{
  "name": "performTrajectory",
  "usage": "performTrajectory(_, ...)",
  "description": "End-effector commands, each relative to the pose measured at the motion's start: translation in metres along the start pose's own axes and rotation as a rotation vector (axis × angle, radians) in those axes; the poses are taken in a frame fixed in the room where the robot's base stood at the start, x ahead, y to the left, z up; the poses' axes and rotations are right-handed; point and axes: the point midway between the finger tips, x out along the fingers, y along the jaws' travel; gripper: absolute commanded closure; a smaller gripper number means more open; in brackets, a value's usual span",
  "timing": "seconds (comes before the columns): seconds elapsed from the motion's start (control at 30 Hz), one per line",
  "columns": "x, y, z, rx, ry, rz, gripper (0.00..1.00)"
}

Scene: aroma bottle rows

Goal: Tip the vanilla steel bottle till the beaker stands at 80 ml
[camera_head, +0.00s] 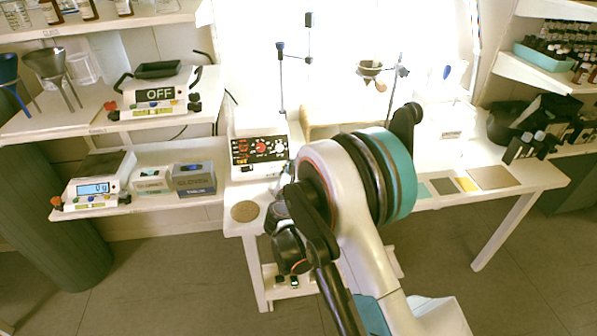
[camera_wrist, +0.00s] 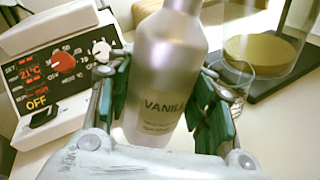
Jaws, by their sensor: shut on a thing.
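The vanilla steel bottle (camera_wrist: 172,58) is a silvery, matte bottle with dark "VANILLA" lettering. It shows in the wrist view, with its neck running past the top edge. My gripper (camera_wrist: 165,92) is shut on it, green-padded fingers on both sides of its body. A clear glass vessel (camera_wrist: 290,22), perhaps the beaker, stands behind it at upper right, with a tan disc or layer at its bottom. I cannot read any marks on it or tell whether that is liquid. In the head view my arm hides the bottle and gripper.
A control box (camera_head: 259,151) with knobs stands on the white bench; its display (camera_wrist: 38,100) reads OFF in the wrist view. A round cork mat (camera_head: 245,211) lies at the bench's front left. Scales (camera_head: 98,185) and boxes (camera_head: 194,179) fill the left shelf. Floor in front is clear.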

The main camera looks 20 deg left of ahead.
Motion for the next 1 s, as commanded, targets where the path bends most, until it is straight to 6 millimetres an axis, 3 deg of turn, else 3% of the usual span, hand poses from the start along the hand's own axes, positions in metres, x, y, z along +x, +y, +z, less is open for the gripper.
performTrajectory(1.0, 0.0, 0.001, 0.014, 0.128, 0.053, 0.0, 0.85)
